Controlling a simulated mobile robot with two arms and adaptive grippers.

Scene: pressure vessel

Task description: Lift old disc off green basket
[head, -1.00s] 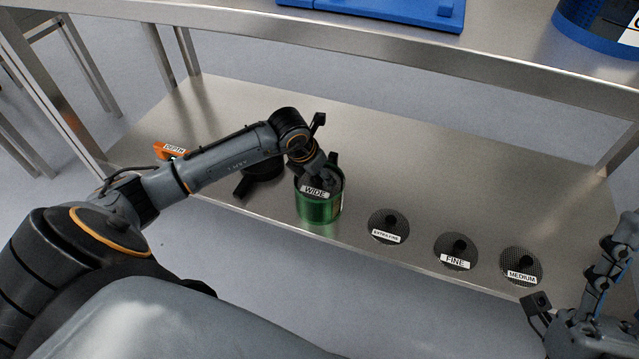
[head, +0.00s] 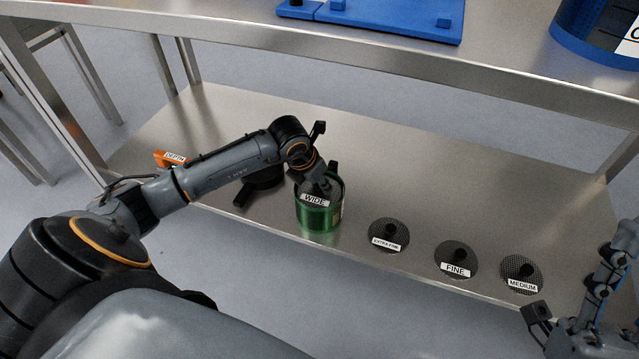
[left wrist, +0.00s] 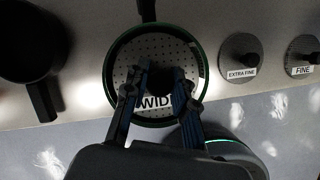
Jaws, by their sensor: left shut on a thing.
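The disc labelled WIDE (head: 313,200) is a grey perforated plate at the top of the green basket (head: 318,219), which stands on the lower steel shelf. In the left wrist view the disc (left wrist: 127,72) lies inside the basket's green rim outline (left wrist: 106,70). I cannot tell whether the disc rests on the basket or is slightly above it. My left gripper (left wrist: 161,82) reaches over the basket and is shut on the disc's black central knob. My right arm shows at the lower right of the head view, but its fingers cannot be made out.
Discs labelled EXTRA FINE (head: 389,234), FINE (head: 456,258) and MEDIUM (head: 521,273) lie right of the basket. A black handled vessel (left wrist: 28,45) and an orange DEPTH tool (head: 168,158) are to its left. The upper shelf (head: 400,48) overhangs behind; the shelf's back right is clear.

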